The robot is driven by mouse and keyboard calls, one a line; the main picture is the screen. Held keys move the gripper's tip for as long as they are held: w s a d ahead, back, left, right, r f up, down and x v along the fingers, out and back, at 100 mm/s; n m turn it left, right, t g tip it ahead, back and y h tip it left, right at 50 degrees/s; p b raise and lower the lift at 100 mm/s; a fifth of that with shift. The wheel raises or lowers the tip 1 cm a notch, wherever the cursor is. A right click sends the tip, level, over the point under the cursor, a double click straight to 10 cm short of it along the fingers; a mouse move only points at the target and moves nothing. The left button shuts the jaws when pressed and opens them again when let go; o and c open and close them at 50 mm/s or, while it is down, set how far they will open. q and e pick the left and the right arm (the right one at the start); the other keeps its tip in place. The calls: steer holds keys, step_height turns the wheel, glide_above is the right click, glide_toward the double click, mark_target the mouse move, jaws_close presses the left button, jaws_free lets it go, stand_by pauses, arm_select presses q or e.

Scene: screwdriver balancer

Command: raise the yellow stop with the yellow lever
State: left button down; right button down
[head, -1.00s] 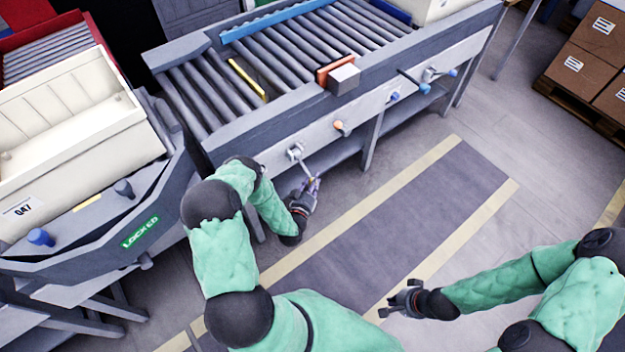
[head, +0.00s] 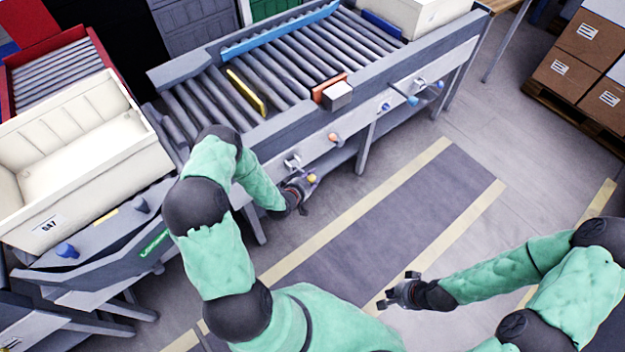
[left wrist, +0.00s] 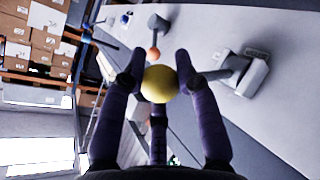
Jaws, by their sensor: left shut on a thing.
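The yellow stop (head: 246,92) is a narrow yellow bar across the grey rollers, standing a little above them in the head view. The yellow lever's round knob (head: 312,178) is below the conveyor's front side, near its grey pivot (head: 292,162). My left gripper (head: 307,183) is shut on this knob; in the left wrist view the yellow ball (left wrist: 160,84) sits between the purple fingers. My right gripper (head: 394,289) is open and empty above the floor, away from the conveyor.
An orange knob (head: 333,138) and blue knobs (head: 412,100) sit further right along the conveyor front. A cream bin (head: 75,160) stands at left. The floor in front is clear.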

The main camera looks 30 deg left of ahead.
arm_select(q)
steer(key=shift+w+a+r+n+h+p, duration=0.2)
steer(key=shift+a+r+n, duration=0.1)
steer(key=shift+r, duration=0.2)
steer(key=shift+w+a+r+n+h+p, duration=0.1)
steer(key=shift+a+r+n+h, duration=0.15)
steer(key=shift+r, duration=0.25)
steer(key=shift+w+a+r, duration=0.15)
steer(key=shift+a+r, duration=0.2)
steer(key=shift+r, duration=0.15)
steer(key=c, duration=0.9)
jaws_free()
